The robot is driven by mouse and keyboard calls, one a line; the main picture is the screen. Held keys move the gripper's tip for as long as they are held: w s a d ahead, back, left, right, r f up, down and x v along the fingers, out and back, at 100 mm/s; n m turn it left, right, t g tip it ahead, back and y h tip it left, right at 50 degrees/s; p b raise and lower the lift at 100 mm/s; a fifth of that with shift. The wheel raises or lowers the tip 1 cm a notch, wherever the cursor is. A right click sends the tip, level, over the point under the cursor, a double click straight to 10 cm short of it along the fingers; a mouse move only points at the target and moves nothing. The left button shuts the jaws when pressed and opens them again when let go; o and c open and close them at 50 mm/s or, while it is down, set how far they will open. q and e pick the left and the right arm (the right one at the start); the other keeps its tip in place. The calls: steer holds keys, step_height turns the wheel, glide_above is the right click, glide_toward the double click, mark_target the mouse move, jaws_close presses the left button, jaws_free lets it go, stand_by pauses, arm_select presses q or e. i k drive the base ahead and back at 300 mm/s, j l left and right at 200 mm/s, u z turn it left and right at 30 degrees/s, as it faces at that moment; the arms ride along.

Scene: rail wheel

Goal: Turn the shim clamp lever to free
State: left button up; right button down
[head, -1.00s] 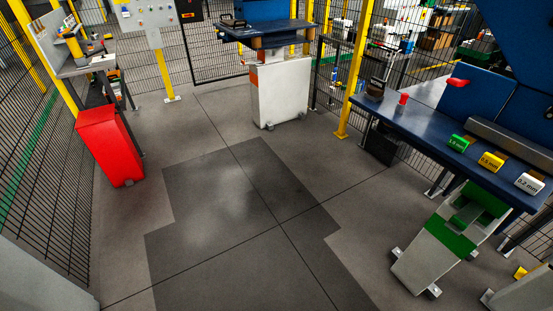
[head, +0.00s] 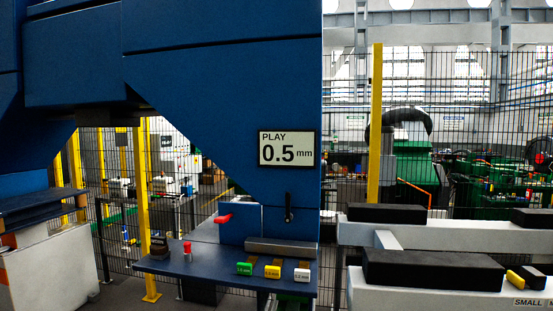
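A red-handled lever (head: 222,219) sticks out to the left from the blue block (head: 241,222) above the blue shelf (head: 205,265). A small black lever (head: 288,210) stands roughly upright on the blue machine face, right of that block. No label shows which one is the shim clamp lever, and no free or clamped marking can be read. Green (head: 244,268), yellow (head: 272,271) and white (head: 301,275) shim tags stand in a row at the shelf front, below a grey bar (head: 283,247). Neither of my grippers is in view.
A display (head: 287,148) on the blue machine reads PLAY 0.5 mm. A red button (head: 187,247) and a dark object (head: 159,247) stand on the shelf's left part. A pale rack with black pads (head: 432,270) fills the right. A yellow post (head: 144,210) and mesh fence stand behind.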

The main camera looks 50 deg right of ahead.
mark_target(288, 219)
steer(key=z, duration=1.65)
